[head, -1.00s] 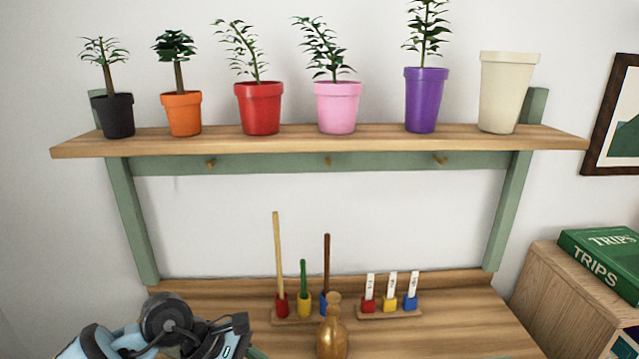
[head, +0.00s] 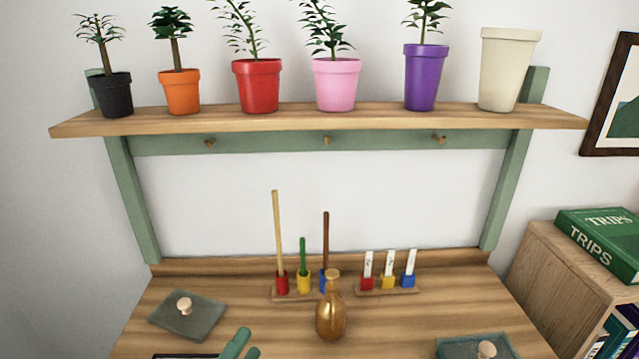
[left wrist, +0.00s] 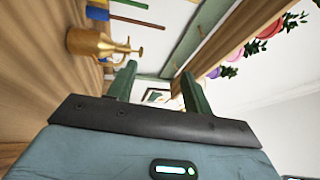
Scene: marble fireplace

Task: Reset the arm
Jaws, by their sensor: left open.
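My left gripper (head: 246,344) shows at the bottom edge of the head view, left of the gold vessel (head: 331,316). Only its green fingertips and a bit of its body are in the picture. In the left wrist view the two green fingers (left wrist: 157,84) stand apart with nothing between them, so it is open and empty. The gold vessel, with a spout, also shows there (left wrist: 95,42), beyond the fingers and apart from them. My right gripper is not in view.
The wooden desk (head: 220,282) holds a stick rack (head: 300,295), a tag rack (head: 390,291) and two dark knobbed plates (head: 205,322) (head: 455,347). A shelf (head: 300,119) with several potted plants hangs above. A bookcase (head: 565,270) stands at right.

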